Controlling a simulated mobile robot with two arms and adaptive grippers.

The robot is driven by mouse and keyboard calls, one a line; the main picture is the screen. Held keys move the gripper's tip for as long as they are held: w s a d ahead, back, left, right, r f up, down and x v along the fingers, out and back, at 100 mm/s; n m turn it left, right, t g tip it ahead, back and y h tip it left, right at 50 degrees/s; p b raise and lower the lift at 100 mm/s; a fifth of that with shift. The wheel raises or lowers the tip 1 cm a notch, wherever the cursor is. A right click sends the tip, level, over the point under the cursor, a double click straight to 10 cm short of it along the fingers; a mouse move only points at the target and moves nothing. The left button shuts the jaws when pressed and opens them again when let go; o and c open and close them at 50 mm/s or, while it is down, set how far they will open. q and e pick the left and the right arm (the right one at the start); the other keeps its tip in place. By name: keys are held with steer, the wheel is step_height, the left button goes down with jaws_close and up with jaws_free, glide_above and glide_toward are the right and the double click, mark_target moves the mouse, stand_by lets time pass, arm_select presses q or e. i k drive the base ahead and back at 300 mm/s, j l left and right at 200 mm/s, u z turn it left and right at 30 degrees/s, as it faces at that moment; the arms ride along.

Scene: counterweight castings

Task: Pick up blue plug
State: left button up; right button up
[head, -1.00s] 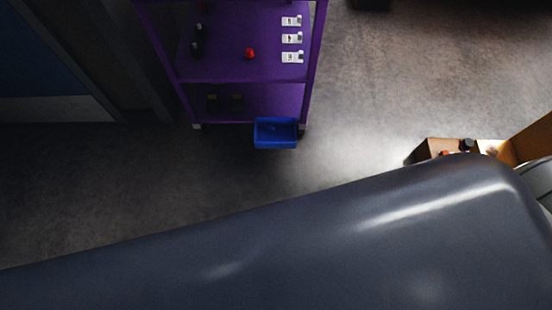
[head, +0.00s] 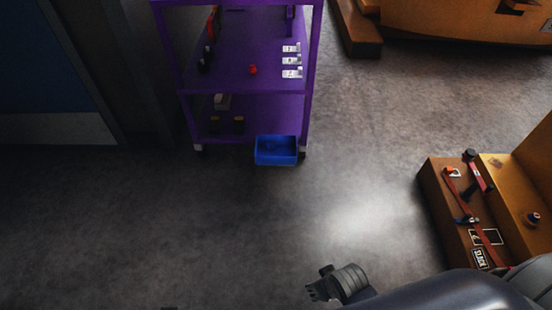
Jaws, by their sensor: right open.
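I cannot make out a blue plug for certain. A small dark part with a bluish tint (head: 467,219) lies on the orange casting (head: 431,181) at the right. A second small part with some blue and orange (head: 533,218) sits on the casting's raised section. Both are too small to identify. My right gripper (head: 318,285) is open and shows at the bottom middle, over the floor, left of the casting and apart from it. I see nothing between its fingers. My left gripper does not show clearly.
A purple shelf cart (head: 240,92) stands at the upper left, with white labelled items (head: 291,60) and a red knob-like object (head: 253,70). A blue bin (head: 276,150) is at its lower front. Another orange casting (head: 440,20) is at the top right. The middle floor is clear.

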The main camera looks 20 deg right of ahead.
mark_target(534, 217)
steer(key=z, duration=2.55)
